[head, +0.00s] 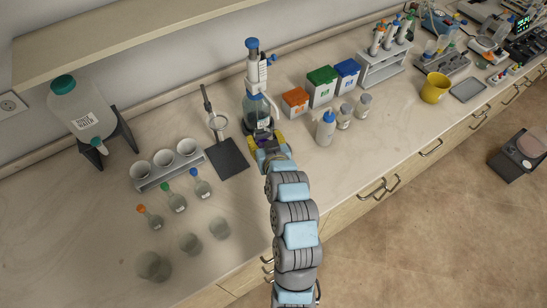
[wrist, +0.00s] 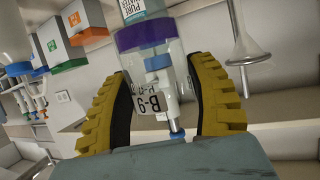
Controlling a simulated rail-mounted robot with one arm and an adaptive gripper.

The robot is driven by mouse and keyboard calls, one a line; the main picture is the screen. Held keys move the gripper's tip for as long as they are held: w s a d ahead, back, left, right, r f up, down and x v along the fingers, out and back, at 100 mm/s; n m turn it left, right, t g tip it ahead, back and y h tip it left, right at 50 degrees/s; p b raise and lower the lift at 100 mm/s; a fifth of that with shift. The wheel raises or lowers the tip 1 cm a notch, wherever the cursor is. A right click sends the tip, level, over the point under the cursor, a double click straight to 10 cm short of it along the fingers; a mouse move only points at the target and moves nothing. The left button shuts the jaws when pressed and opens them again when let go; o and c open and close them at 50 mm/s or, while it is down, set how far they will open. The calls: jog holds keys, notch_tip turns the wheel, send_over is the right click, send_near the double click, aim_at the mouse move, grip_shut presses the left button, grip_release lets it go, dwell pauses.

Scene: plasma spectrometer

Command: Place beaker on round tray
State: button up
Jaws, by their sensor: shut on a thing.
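My gripper (head: 265,147) is at the front of a water dispenser bottle (head: 256,108) near the middle of the bench. In the wrist view my gripper (wrist: 162,110) has its yellow fingers on both sides of a clear beaker (wrist: 152,95) with a "B-9" label and a purple band, perhaps liquid. The wrist view looks upside down. The dispenser's blue and white parts show behind or through the beaker. In the head view the beaker is mostly hidden by my gripper. I cannot make out a round tray in either view.
A stand with a dark base (head: 227,160) is just left of my gripper. Orange (head: 295,101), green and blue boxes and several bottles stand to the right. Three clear glass vessels (head: 190,243) and small bottles stand at the left. The bench front between is clear.

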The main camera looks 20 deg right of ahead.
jog(key=s+d+f+b, duration=0.2)
jog(key=s+d+b, duration=0.35)
jog(key=d, duration=0.55)
jog(key=w+a+f, duration=0.1)
jog(key=w+f, duration=0.2)
jog(key=w, duration=0.1)
jog(key=w+a+f, duration=0.2)
jog(key=w+f, duration=0.1)
jog(key=w, duration=0.1)
jog(key=w+a+f, duration=0.1)
jog(key=w+f, duration=0.2)
jog(key=w, duration=0.1)
jog(key=shift+w+a+f, duration=0.15)
jog(key=shift+w+f, duration=0.1)
jog(key=shift+f, duration=1.55)
jog(key=shift+f, duration=0.15)
jog(key=o, duration=1.2)
